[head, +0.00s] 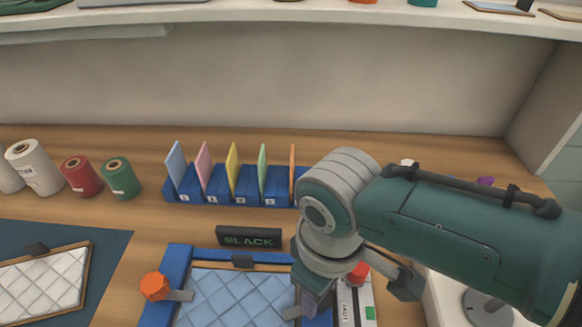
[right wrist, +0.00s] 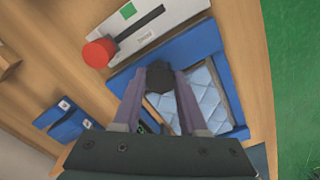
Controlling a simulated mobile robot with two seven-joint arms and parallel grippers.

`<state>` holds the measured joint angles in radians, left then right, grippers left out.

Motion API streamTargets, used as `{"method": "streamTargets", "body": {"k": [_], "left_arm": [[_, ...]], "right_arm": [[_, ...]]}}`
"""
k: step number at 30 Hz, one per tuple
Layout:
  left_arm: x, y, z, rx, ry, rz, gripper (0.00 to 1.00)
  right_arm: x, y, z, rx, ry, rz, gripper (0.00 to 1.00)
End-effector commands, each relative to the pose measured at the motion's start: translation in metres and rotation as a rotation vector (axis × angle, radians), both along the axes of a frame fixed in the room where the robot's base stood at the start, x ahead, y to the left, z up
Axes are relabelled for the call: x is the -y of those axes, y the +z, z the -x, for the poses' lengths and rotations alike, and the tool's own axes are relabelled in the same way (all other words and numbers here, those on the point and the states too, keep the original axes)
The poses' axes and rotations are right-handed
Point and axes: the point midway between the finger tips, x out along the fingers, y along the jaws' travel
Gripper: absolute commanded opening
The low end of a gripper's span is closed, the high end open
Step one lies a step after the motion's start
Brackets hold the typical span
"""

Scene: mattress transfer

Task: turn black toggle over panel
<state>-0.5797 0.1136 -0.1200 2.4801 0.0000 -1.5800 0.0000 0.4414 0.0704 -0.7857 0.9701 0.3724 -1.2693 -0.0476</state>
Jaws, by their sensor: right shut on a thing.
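The black toggle (right wrist: 159,77) has a dark faceted knob and sits on the blue frame (right wrist: 130,80) beside the light-blue quilted panel (right wrist: 208,92). My right gripper (right wrist: 158,84) is shut on this knob, one finger on each side. In the head view the panel (head: 235,298) lies inside the blue frame, and my right gripper (head: 315,303) is at the frame's right side, hiding the knob. A small grey tab (head: 292,312) shows at the panel's right edge beside the gripper. My left gripper is not in view.
An orange toggle (head: 154,287) sits on the frame's left side. A SLACK display (head: 248,238) stands behind the frame. A white unit with a red-knobbed lever (right wrist: 99,52) is close to my right gripper. A rack of coloured cards (head: 228,188) and thread spools (head: 80,176) stand farther back.

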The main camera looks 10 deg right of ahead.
Motion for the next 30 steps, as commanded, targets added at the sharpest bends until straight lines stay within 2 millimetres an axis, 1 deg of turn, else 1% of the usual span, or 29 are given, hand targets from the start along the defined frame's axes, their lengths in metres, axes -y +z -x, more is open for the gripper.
{"method": "streamTargets", "body": {"k": [1, 6, 15, 21, 30], "left_arm": [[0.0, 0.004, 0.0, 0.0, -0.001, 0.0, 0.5], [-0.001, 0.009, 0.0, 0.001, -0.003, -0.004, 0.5], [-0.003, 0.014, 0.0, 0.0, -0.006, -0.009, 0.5], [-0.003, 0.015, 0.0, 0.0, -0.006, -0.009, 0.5], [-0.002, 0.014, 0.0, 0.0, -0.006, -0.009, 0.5]], "right_arm": [[-0.002, 0.003, 0.001, -0.002, -0.039, -0.003, 0.0], [-0.001, 0.002, 0.001, -0.002, -0.167, -0.004, 0.0], [-0.001, 0.001, 0.0, 0.0, -0.311, -0.003, 0.0], [-0.001, 0.001, 0.0, 0.001, -0.349, -0.003, 0.0], [-0.001, 0.001, -0.001, 0.001, -0.359, -0.003, 0.0]]}}
